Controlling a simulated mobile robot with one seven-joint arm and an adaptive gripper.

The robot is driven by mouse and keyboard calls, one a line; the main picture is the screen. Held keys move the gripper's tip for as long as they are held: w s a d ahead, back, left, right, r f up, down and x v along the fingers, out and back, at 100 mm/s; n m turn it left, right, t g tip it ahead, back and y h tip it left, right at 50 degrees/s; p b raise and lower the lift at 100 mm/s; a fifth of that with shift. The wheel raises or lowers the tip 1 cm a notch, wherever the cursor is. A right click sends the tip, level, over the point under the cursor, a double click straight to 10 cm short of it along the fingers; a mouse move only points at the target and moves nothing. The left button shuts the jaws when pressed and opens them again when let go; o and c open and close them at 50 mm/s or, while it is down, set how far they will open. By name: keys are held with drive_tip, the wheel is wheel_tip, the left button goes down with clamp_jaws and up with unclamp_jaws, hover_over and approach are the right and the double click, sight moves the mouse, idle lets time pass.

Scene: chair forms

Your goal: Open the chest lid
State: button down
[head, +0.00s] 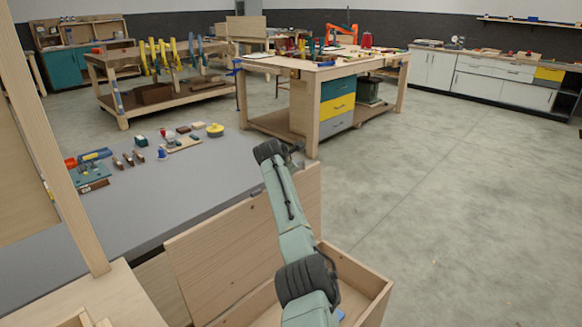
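The chest (372,278) is a light wooden box at the bottom centre of the head view, and its inside shows. Its wooden lid (215,250) stands raised on the far left side of the box, steeply tilted, next to the grey-topped bench. My arm reaches over the box and across the front of the lid. My gripper (296,152) is at the arm's far end, above and beyond the lid's top edge. It is small and partly hidden by the wrist, so its fingers are unclear. I cannot tell whether the arm touches the lid.
A grey bench (180,190) holds several tools and small parts at the left. A wooden post (55,140) rises in the left foreground. A workbench with coloured drawers (337,106) stands beyond. The concrete floor (460,220) at right is clear.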

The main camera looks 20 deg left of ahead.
drive_tip(key=shift+f, duration=0.1)
drive_tip(key=c, duration=1.7)
unclamp_jaws()
drive_tip(key=v, duration=1.2)
drive_tip(key=shift+s, duration=0.1)
